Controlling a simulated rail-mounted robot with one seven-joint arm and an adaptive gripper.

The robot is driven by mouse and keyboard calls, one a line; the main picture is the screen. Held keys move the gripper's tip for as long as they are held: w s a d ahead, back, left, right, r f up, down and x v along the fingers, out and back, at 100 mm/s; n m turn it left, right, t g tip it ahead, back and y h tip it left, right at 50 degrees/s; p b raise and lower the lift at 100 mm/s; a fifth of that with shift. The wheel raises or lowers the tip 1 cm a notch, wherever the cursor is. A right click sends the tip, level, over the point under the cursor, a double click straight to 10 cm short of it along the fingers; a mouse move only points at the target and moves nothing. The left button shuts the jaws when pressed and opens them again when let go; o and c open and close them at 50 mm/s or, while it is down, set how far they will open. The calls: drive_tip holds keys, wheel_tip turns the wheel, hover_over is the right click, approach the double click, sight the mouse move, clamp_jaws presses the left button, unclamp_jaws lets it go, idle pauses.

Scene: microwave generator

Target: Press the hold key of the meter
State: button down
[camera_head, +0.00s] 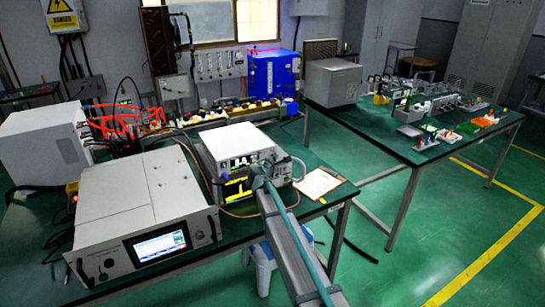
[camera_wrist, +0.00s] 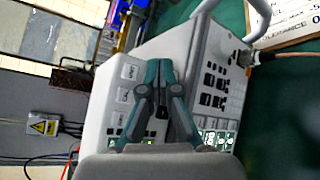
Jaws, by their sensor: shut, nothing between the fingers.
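The meter (camera_head: 228,138) is a white-grey box with lit displays and a side handle, on the green table in the head view. My gripper (camera_head: 260,172) is in front of its face and covers part of it. In the wrist view the meter's face (camera_wrist: 194,60) appears turned sideways, with keys on both sides of the fingers and a lit display partly hidden below. My gripper (camera_wrist: 159,64) is shut and empty, its teal and grey fingers together in front of the panel. I cannot tell whether the tips touch it. The labels are too small to pick out the hold key.
A large white instrument (camera_head: 130,205) with a screen stands left of the meter. A clipboard (camera_head: 318,184) lies to its right. Cables (camera_head: 205,172) run between the two instruments. A second table (camera_head: 440,150) with small parts stands at the right, with open floor between.

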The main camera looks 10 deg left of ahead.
drive_tip(key=shift+s+d, duration=0.4)
drive_tip(key=shift+s, duration=0.25)
drive_tip(key=shift+d, duration=0.1)
drive_tip(key=s+d, duration=0.1)
drive_tip(key=s, duration=0.1)
drive_tip(key=s+d+b, duration=0.1)
drive_tip(key=s, duration=0.1)
drive_tip(key=shift+d, duration=0.4)
idle(0.6)
